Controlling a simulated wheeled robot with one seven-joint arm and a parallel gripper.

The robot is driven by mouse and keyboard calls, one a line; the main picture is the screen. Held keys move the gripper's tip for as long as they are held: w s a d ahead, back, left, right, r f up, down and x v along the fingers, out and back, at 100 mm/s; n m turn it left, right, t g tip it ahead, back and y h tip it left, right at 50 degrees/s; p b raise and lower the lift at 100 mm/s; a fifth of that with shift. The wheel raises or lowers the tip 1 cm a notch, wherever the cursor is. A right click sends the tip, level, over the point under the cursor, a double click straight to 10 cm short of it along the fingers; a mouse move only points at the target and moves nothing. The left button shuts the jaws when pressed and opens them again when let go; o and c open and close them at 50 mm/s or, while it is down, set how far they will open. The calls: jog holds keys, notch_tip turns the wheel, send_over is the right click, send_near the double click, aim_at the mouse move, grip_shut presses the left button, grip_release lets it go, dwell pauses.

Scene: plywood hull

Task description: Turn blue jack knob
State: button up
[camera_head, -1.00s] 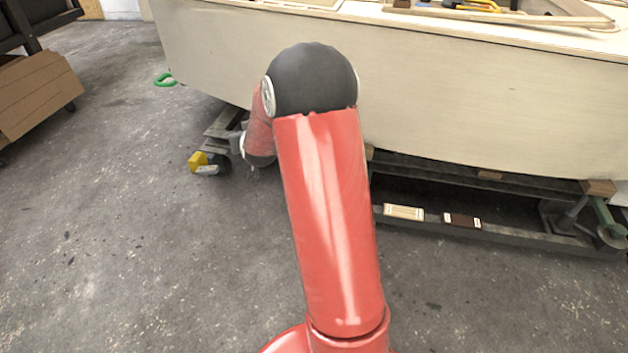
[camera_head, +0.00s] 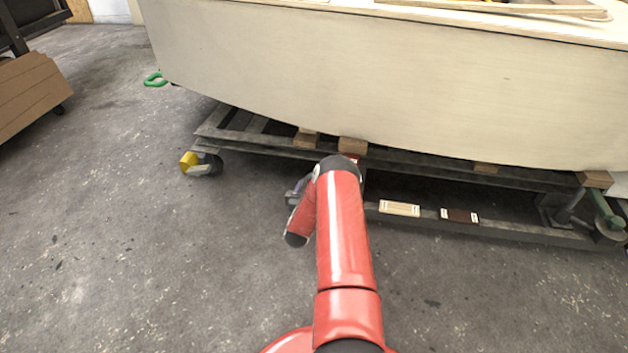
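I cannot make out a blue jack knob; my red arm covers part of the cradle under the hull. A small grey-purple part shows just left of my arm at cradle height, too small to identify. My arm reaches forward and its end bends down left, close in front of the cradle. I cannot make out my gripper's fingers; they seem hidden by the arm. A green jack-like part (camera_head: 606,212) with a round grey base stands at the cradle's right end.
The pale plywood hull (camera_head: 400,90) rests on wooden blocks on a dark wheeled cradle (camera_head: 520,230). A yellow caster (camera_head: 189,162) is at its left end. Two small boxes lie on the lower rail, one cream (camera_head: 399,208), one dark (camera_head: 460,216).

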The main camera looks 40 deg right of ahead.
jog(key=shift+b+x, duration=0.3)
jog(key=shift+x, duration=2.4)
jog(key=c, duration=1)
